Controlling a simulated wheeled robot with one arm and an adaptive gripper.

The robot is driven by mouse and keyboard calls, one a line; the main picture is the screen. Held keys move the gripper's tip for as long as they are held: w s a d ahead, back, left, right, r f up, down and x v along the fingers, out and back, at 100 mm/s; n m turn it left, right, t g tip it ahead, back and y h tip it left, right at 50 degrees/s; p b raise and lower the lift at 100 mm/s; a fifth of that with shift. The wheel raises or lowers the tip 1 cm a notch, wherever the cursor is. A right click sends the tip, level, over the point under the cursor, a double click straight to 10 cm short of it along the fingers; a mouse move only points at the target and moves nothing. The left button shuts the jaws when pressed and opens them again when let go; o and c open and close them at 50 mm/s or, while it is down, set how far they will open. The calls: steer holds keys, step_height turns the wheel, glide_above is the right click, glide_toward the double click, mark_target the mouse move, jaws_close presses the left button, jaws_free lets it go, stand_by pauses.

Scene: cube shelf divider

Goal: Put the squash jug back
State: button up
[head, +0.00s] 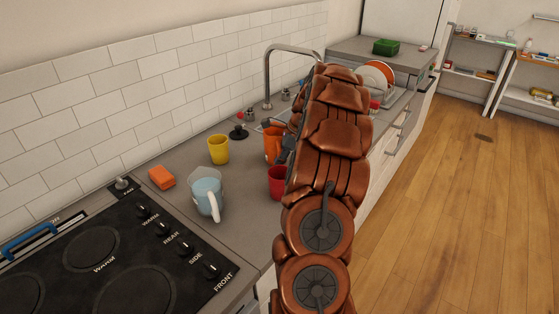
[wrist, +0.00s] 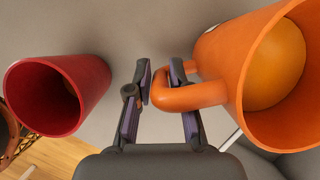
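I take the orange jug (head: 272,143) on the counter by the sink to be the squash jug; the name is not readable. In the wrist view the orange jug (wrist: 217,62) is at the right, with a rounded orange content inside. My gripper (wrist: 161,76) is at its handle (wrist: 190,96). The handle's outer bend lies between the two fingers and hides part of the right one. Whether the fingers press on it is not clear. In the head view my arm hides much of the jug and gripper. A clear jug (head: 206,190) with pale blue content and white handle stands nearer the hob.
A red cup (head: 276,183) stands close by; it also shows at the left of the wrist view (wrist: 88,82). A yellow cup (head: 218,150), an orange block (head: 161,177) and the black hob (head: 100,262) are on the left. A tap (head: 268,80) and dish rack (head: 398,98) are behind.

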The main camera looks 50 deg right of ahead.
steer(key=o, duration=0.3)
steer(key=shift+r, duration=0.1)
steer(key=b+v, duration=0.2)
steer(key=v, duration=1)
steer(key=shift+a, duration=0.1)
steer(key=s+a+r+n+g, duration=0.15)
steer(key=a+n, duration=0.55)
steer(key=a, duration=0.8)
steer(key=s+a+n+g, duration=0.15)
steer(key=a+n, duration=0.55)
steer(key=a, duration=0.9)
steer(key=s+a+f+n+h, duration=0.1)
steer(key=s+a+f+n, duration=0.2)
steer(key=s, duration=0.4)
steer(key=s+a+f+n+g+h, duration=0.1)
steer(key=s+a+f+n, duration=0.1)
steer(key=s+a+n, duration=0.3)
steer(key=s+a+f+n+g, duration=0.1)
steer(key=s+a+f+n, duration=0.2)
steer(key=s+n, duration=0.3)
steer(key=s+a, duration=0.1)
steer(key=s, duration=0.4)
steer(key=shift+a+f+h, duration=0.35)
steer(key=shift+a+h, duration=0.05)
